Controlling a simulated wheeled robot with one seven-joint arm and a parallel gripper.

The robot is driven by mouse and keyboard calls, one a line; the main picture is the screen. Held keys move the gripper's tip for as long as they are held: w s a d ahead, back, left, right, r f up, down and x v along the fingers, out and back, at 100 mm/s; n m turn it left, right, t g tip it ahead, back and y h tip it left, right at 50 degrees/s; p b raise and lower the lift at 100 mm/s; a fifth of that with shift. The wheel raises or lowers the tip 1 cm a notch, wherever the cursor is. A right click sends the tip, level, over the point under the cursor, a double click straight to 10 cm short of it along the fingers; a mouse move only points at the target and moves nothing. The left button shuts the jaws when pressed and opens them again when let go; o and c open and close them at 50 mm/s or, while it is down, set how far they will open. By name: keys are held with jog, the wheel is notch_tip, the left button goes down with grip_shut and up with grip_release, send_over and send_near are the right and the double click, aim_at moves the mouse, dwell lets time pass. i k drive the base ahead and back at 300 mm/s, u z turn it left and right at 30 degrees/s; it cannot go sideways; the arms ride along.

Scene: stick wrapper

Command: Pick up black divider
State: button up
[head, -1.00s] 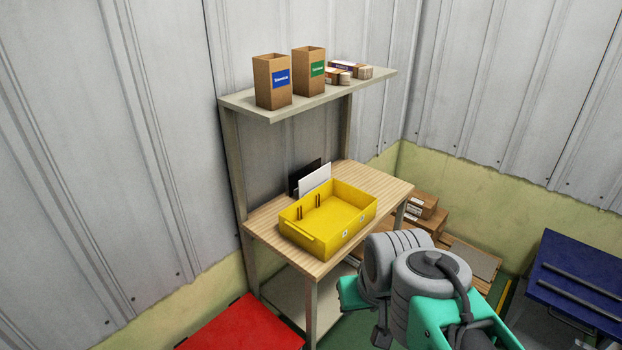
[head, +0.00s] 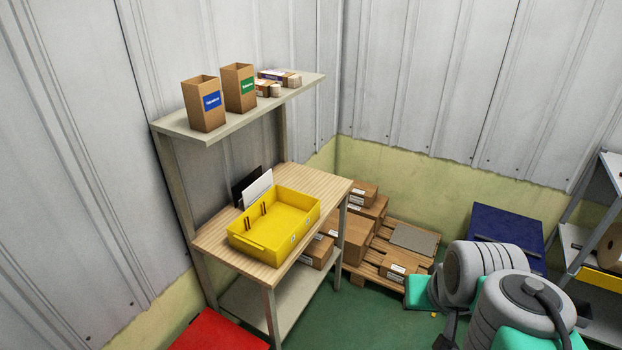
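The black divider (head: 243,186) is a thin dark panel standing upright at the back of the wooden workbench (head: 325,188). A white panel (head: 258,188) stands just in front of it and hides part of it. A yellow bin (head: 279,230) sits on the bench in front of both panels. My arm shows at the lower right, apart from the bench. Its gripper fingers cannot be made out.
A shelf (head: 178,124) above the bench holds two tall cardboard boxes (head: 239,88) and small packages. A red surface (head: 218,333) lies at the lower left. Cardboard boxes (head: 352,236) sit on a pallet right of the bench. Green floor (head: 365,318) before it is clear.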

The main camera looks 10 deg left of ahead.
aim_at(237, 189)
jog(key=z, duration=0.15)
jog(key=i, duration=2.35)
jog(key=u, duration=0.85)
jog(key=i, duration=0.45)
jog(key=u, duration=2.7)
jog(key=i, duration=0.2)
jog(key=u, duration=1.4)
